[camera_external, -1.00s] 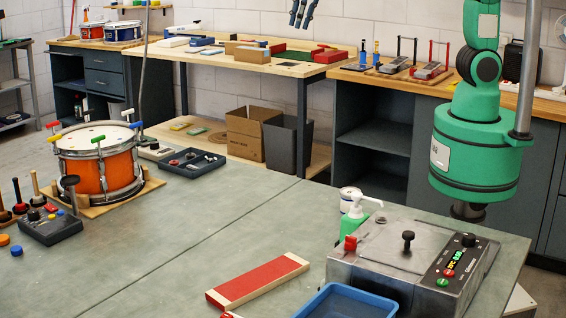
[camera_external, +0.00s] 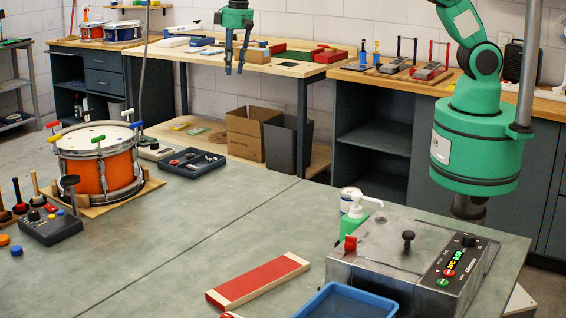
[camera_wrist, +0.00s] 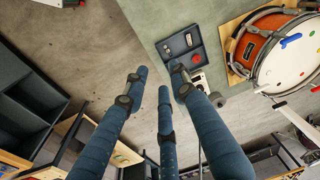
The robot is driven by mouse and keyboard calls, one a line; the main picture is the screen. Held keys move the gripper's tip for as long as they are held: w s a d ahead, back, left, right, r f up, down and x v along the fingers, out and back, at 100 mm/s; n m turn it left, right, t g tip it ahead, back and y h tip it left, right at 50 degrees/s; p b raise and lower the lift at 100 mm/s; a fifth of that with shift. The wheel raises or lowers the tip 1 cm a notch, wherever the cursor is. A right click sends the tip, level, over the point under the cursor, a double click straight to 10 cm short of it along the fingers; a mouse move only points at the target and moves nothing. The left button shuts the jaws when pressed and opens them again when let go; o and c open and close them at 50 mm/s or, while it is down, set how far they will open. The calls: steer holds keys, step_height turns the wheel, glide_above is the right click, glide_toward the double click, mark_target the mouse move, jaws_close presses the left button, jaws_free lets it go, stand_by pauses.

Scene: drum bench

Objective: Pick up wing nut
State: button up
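A dark parts tray (camera_external: 174,167) with compartments lies on the green bench beside the orange drum (camera_external: 90,176). It holds several small parts, too small to tell which is a wing nut. The tray also shows in the wrist view (camera_wrist: 166,47), with a red part in one compartment; the drum (camera_wrist: 264,52) is to its right. My gripper (camera_external: 235,71) hangs in the air with its fingers pointing down, in front of the back bench in the picture. In the wrist view its blue fingers are spread apart, with nothing between them.
A red-and-wood board (camera_external: 257,281), a blue bin (camera_external: 345,303) and a metal machine (camera_external: 380,262) stand at the front right of the bench. A black box with buttons (camera_external: 50,230) is left. The bench's middle is clear.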

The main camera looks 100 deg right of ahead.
steer(key=w+d+f, duration=0.2)
steer(key=w+f, duration=0.2)
steer(key=f, duration=0.4)
steer(key=w+d+f+m+g+p, duration=0.1)
steer(key=w+d+f, duration=0.2)
steer(key=f, duration=0.5)
steer(key=shift+w+f+m, duration=0.3)
steer(key=shift+w+f, duration=0.1)
steer(key=shift+w, duration=0.1)
steer(key=shift+d, duration=0.1)
glide_above(210, 160)
steer(key=d, duration=0.1)
steer(key=shift+s+f, duration=0.1)
steer(key=shift+f, duration=4.2)
steer(key=shift+f, duration=0.1)
steer(key=shift+d+f, duration=0.1)
steer(key=shift+f, duration=2.4)
jaws_close()
